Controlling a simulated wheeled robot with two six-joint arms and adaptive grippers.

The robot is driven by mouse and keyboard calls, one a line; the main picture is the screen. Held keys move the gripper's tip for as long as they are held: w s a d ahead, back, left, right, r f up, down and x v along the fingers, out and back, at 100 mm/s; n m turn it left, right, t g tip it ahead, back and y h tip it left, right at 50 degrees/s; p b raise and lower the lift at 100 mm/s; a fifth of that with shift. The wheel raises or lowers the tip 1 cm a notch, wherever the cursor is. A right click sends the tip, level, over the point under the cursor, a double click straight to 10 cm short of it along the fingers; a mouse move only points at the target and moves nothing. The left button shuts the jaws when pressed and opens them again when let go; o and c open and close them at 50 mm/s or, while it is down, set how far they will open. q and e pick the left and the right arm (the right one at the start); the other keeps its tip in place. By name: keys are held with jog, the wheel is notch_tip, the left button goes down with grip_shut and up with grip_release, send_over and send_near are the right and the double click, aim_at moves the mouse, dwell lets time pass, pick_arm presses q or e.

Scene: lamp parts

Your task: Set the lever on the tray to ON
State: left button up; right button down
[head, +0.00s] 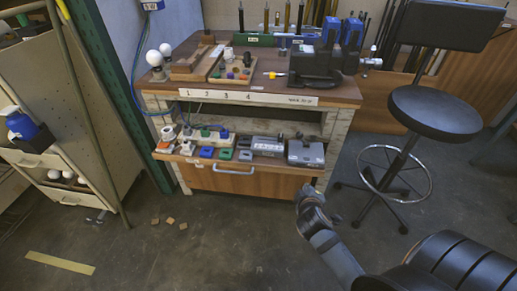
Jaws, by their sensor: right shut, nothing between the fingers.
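The pull-out tray (270,181) sits under the workbench top and carries a row of small devices. A grey box (306,153) stands at its right end, with a flatter grey device (268,146) to its left. The lever is too small to pick out, and its position cannot be read. My right gripper (311,186) is at the end of the arm coming from the lower right. It is shut and empty, in front of the tray's right end and apart from the devices, as far as the view shows. My left gripper is not in view.
The workbench (252,98) carries a black vise (315,66) and a wooden parts board (232,72). A black stool (434,110) stands to the right. Several small tan pieces (170,221) lie on the floor at left. The floor before the bench is mostly clear.

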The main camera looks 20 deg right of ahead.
aim_at(302, 140)
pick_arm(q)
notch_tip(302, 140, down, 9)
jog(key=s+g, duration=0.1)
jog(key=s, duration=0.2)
pick_arm(e)
jog(key=w+r+n+t, duration=0.2)
jog(key=n, duration=0.1)
jog(key=w+r+n+t, duration=0.2)
jog(key=r+n, duration=0.1)
jog(key=n, duration=0.1)
jog(key=w+r+n+t, duration=0.3)
jog(key=shift+a+n, duration=0.4)
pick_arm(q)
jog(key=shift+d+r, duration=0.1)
pick_arm(e)
jog(key=shift+w, duration=0.1)
jog(key=x, duration=0.8)
jog(key=shift+w+d, duration=0.15)
jog(key=shift+w, duration=0.15)
jog(key=shift+w+d, duration=0.25)
jog(key=shift+w, duration=0.35)
pick_arm(q)
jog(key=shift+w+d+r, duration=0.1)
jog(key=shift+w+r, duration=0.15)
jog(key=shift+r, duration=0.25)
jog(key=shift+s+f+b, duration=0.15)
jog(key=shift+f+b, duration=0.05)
jog(key=shift+b, duration=0.2)
